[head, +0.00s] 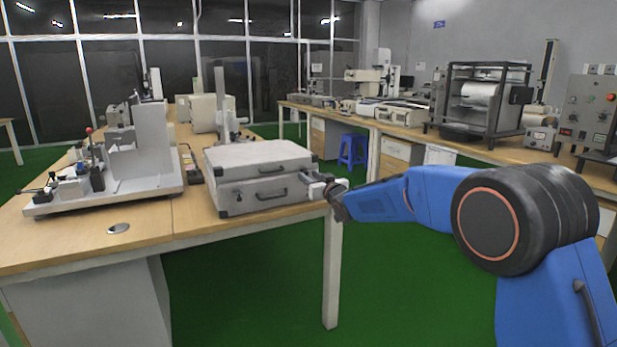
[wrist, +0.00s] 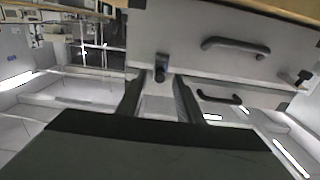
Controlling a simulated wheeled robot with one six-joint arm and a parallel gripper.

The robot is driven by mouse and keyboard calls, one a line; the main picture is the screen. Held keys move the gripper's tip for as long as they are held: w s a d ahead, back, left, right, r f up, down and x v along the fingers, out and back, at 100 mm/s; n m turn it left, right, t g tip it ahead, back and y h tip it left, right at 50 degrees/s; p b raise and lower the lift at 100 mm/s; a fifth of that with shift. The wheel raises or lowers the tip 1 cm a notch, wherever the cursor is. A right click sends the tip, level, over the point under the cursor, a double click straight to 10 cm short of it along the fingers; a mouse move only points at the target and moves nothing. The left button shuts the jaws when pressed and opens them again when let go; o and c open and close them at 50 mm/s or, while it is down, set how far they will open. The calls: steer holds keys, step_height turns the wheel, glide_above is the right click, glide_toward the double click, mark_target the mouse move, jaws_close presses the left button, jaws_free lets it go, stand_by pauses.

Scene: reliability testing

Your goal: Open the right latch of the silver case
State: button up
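The silver case (head: 240,196) stands on the wooden table in the head view, with a dark handle on its front. My gripper (head: 316,190) is at the right end of that front. In the wrist view, which looks upside down, the case (wrist: 205,68) fills the upper middle, with its handle (wrist: 236,46). A dark latch (wrist: 162,66) shows just at the fingertips of my gripper (wrist: 160,82). The fingers are apart, with the latch roughly between their tips; I cannot tell if they touch it. Another latch (wrist: 303,77) shows at the right. The head view hides the near latch.
A second silver case or upper section (head: 257,157) with its own handle sits on top. A white fixture (head: 142,165) stands left on the table (head: 215,222). A blue stool (head: 353,150) and an instrument bench (head: 400,128) are behind. Green floor is open before the table.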

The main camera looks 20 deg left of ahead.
steer(key=shift+x, duration=0.9)
jaws_close()
